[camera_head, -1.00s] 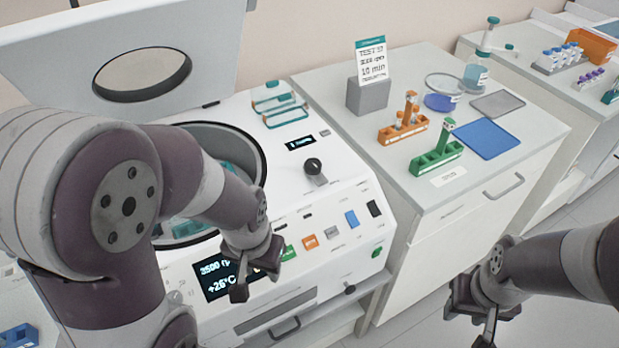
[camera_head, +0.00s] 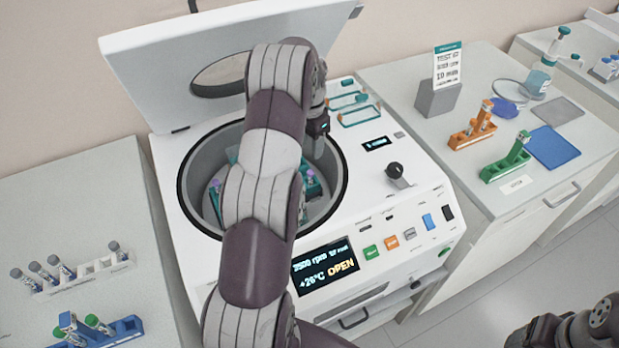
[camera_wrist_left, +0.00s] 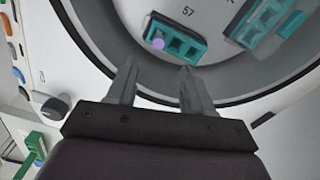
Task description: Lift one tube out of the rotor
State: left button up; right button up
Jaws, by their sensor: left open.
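The open centrifuge bowl (camera_head: 196,172) holds a rotor with teal tube buckets, partly hidden behind my left arm. One purple-capped tube (camera_head: 310,173) shows in the bucket at the right, and another purple cap (camera_head: 215,184) shows at the left. My left gripper (camera_head: 318,148) is over the right part of the bowl. In the left wrist view its fingers (camera_wrist_left: 156,78) are apart with nothing between them. Just beyond them is a teal bucket (camera_wrist_left: 178,46) with a purple-capped tube (camera_wrist_left: 158,43) in its left slot. My right gripper (camera_head: 533,334) is at the lower right, partly cut off.
The raised lid (camera_head: 150,62) stands behind the bowl. A white rack (camera_head: 85,275) and a blue rack (camera_head: 120,332) are on the left bench. Orange (camera_head: 470,138) and green (camera_head: 505,165) racks stand on the right bench.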

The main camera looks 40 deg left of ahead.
aim_at(310, 172)
pick_arm(q)
jog(key=shift+s+a+f+p, duration=0.1)
jog(key=shift+s+f+p, duration=0.05)
jog(key=shift+f, duration=0.45)
jog(key=shift+s+a+f+p, duration=0.1)
jog(key=shift+s+f+p, duration=0.05)
jog(key=shift+f, duration=0.4)
jog(key=f, duration=0.2)
jog(key=w+d+f+p, duration=0.1)
jog(key=shift+f, duration=0.3)
jog(key=f, duration=0.1)
jog(key=f+p, duration=0.1)
jog(key=f, duration=0.2)
jog(key=shift+s+a+f+p, duration=0.1)
jog(key=shift+s+a+p, duration=0.15)
jog(key=shift+p, duration=0.05)
jog(key=shift+f, duration=0.3)
jog(key=shift+w+d, duration=0.1)
jog(key=shift+w, duration=0.05)
jog(key=c, duration=0.9)
